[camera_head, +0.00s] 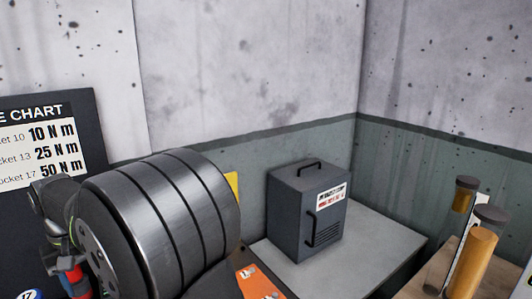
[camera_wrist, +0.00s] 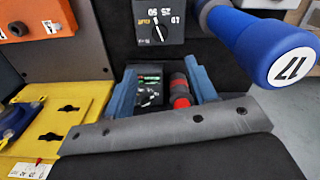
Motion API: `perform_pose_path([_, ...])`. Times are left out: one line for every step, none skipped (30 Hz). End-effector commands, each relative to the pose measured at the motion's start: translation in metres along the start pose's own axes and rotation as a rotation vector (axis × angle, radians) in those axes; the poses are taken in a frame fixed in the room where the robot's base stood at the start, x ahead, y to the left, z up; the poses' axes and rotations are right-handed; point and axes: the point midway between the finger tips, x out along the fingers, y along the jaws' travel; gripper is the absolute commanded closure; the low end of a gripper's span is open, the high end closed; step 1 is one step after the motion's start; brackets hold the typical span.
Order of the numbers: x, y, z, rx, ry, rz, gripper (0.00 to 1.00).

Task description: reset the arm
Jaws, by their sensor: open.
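My gripper (camera_wrist: 163,85) shows in the wrist view with its two blue-grey fingers apart. Between and beyond the fingers are a small dark panel with a green-marked dial (camera_wrist: 149,92) and a red and black part (camera_wrist: 180,92). I see no clear grasp on either. In the head view my large dark arm link fills the lower left, and I cannot make out the gripper's fingers there.
A blue handle marked 17 (camera_wrist: 265,45) stands close at the right of the fingers. A numbered dial (camera_wrist: 160,25) lies beyond. A yellow plate (camera_wrist: 60,118) and orange part (camera_wrist: 38,18) are left.

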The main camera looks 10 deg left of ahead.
Motion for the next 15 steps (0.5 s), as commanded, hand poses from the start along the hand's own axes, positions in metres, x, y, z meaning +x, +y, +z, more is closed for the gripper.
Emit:
perform_pose_path([0.011, 0.000, 0.001, 0.000, -0.004, 0.000, 0.48])
perform_pose_path([0.018, 0.000, 0.001, 0.000, -0.005, 0.001, 0.48])
perform_pose_path([0.025, 0.000, 0.001, 0.000, -0.004, 0.000, 0.48])
perform_pose_path([0.031, 0.000, 0.001, 0.000, -0.004, 0.000, 0.48])
perform_pose_path([0.037, 0.000, 0.001, 0.000, -0.004, 0.000, 0.48])
perform_pose_path([0.046, 0.000, 0.001, 0.000, -0.005, 0.001, 0.48])
perform_pose_path([0.052, 0.000, 0.001, 0.000, -0.004, 0.000, 0.48])
perform_pose_path([0.058, 0.000, 0.001, 0.000, -0.005, 0.001, 0.48])
perform_pose_path([0.066, 0.000, 0.001, 0.000, -0.004, 0.000, 0.48])
perform_pose_path([0.072, 0.000, 0.001, 0.000, -0.005, 0.001, 0.48])
perform_pose_path([0.078, 0.000, 0.001, 0.000, -0.004, 0.000, 0.48])
perform_pose_path([0.086, 0.000, 0.001, 0.000, -0.005, 0.001, 0.48])
perform_pose_path([0.091, 0.000, 0.001, 0.000, -0.004, 0.000, 0.48])
perform_pose_path([0.097, 0.000, 0.001, 0.000, -0.004, 0.000, 0.48])
perform_pose_path([0.104, 0.000, 0.001, 0.000, -0.004, 0.000, 0.48])
